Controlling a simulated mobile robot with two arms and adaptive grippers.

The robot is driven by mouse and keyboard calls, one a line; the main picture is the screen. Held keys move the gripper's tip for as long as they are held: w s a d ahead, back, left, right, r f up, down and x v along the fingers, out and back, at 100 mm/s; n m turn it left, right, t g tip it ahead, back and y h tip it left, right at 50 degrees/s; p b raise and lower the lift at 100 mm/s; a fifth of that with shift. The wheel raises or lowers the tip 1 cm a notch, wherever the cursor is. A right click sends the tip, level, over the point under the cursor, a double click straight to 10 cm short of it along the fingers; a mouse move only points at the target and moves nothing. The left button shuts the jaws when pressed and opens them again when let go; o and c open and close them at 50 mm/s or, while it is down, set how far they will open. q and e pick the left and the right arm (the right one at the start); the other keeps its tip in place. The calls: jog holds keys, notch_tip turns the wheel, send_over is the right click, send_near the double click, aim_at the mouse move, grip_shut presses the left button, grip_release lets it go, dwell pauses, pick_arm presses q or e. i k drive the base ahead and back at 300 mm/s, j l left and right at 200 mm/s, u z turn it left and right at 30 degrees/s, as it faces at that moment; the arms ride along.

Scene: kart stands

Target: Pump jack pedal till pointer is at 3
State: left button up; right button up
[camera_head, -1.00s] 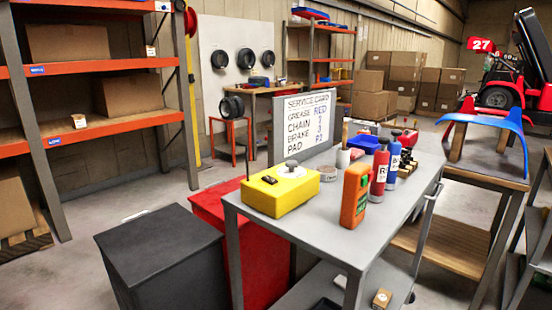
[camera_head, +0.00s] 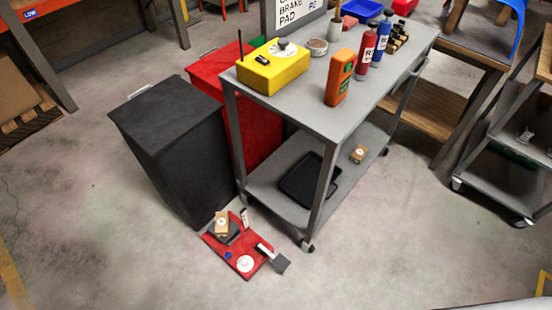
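A red base plate (camera_head: 236,268) lies on the floor in front of the black bin and beside the cart's front leg. It appears to be the jack. A dark pad (camera_head: 281,264) on a light arm sticks out at its right edge and looks like the pedal. A round white disc (camera_head: 245,264) lies near its front, perhaps the dial; the pointer and numbers are too small to read. A small blue knob (camera_head: 228,255) is at its left. A cardboard-coloured block (camera_head: 221,222) sits on a dark pad at its back. Neither gripper is in view.
A grey cart (camera_head: 310,108) stands behind, carrying a yellow box (camera_head: 273,68), an orange device (camera_head: 340,78) and bottles. A black bin (camera_head: 175,145) and red bin (camera_head: 262,130) stand left of it. The floor in front is clear.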

aim_at(281, 263)
jog(key=k+l, duration=0.15)
jog(key=k, duration=0.35)
jog(key=k+l+u, duration=0.1)
jog(key=k, duration=0.35)
